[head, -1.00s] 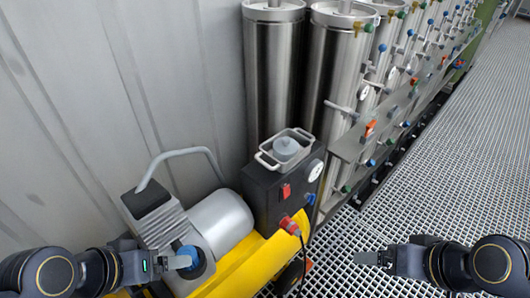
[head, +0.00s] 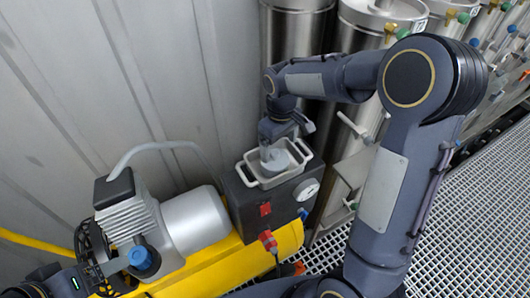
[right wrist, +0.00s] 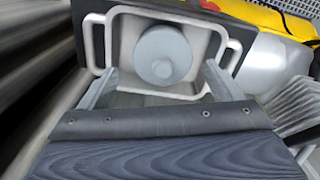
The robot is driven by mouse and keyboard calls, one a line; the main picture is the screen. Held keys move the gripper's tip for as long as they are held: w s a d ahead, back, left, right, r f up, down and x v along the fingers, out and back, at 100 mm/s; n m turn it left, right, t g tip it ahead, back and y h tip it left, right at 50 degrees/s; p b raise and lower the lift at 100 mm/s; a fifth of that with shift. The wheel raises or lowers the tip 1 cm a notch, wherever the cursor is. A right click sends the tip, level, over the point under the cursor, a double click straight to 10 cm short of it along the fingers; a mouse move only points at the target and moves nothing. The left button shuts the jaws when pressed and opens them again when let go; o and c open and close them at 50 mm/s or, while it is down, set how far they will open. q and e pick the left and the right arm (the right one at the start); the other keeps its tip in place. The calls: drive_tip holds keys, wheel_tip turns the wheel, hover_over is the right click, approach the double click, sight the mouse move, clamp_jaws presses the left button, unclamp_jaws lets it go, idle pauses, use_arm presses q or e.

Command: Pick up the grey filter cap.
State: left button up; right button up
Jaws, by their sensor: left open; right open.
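The grey filter cap (head: 274,160) is round with a small knob and lies in a pale tray with handles (head: 264,184) on a dark box. In the right wrist view the cap (right wrist: 162,54) shows whole inside the tray (right wrist: 112,40). My right gripper (head: 272,147) is over the tray, pointing down at the cap. In the right wrist view its open fingers (right wrist: 160,72) stand apart on either side of the cap's near side, with nothing between them gripped. My left gripper (head: 116,264) is open at the lower left, by the pump's blue knob.
The dark box (head: 238,208) carries a red switch and a gauge (head: 307,190). A grey pump motor (head: 195,220) and a yellow tank (head: 205,272) lie left of and below it. Steel vessels (head: 290,40) stand close behind. Grating floor (head: 460,220) is clear at right.

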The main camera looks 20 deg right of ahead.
sight(276, 154)
drive_tip(key=f, duration=0.3)
drive_tip(key=f+p, duration=0.1)
drive_tip(key=f, duration=0.3)
drive_tip(key=shift+w+a+f, duration=0.2)
drive_tip(key=shift+f, duration=0.05)
drive_tip(key=c, duration=0.7)
drive_tip(key=shift+c, duration=0.2)
drive_tip(key=shift+r, duration=0.15)
